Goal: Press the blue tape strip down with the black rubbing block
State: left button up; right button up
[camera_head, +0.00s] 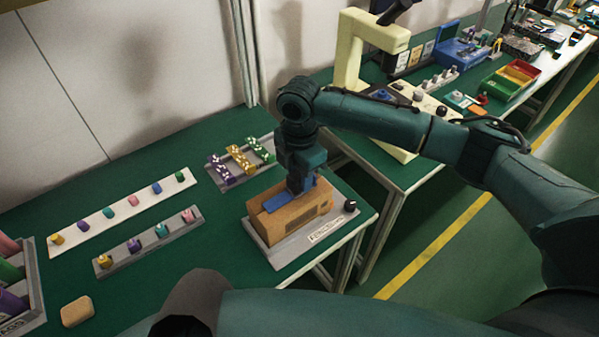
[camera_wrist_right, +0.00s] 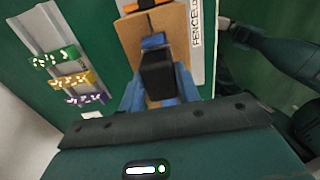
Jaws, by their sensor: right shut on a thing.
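A brown cardboard box (camera_head: 294,221) sits on a grey labelled tray (camera_head: 277,256) near the table's right end. A blue tape strip (camera_head: 279,199) lies along the top of the box; part of it is hidden under my right gripper (camera_head: 299,187). In the right wrist view the box (camera_wrist_right: 178,27) and the tape strip (camera_wrist_right: 153,41) show ahead of the fingers. My right gripper points down over the box and is shut on the black rubbing block (camera_wrist_right: 157,76). The block is at the strip; I cannot tell whether it touches it. My left gripper is not in view.
A black knob (camera_head: 351,206) stands on the tray's right corner. A rack of purple, yellow and green pieces (camera_head: 238,162) lies behind the box. Two strips with coloured knobs (camera_head: 118,219) and a tan block (camera_head: 77,311) lie to the left. Green table between them is bare.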

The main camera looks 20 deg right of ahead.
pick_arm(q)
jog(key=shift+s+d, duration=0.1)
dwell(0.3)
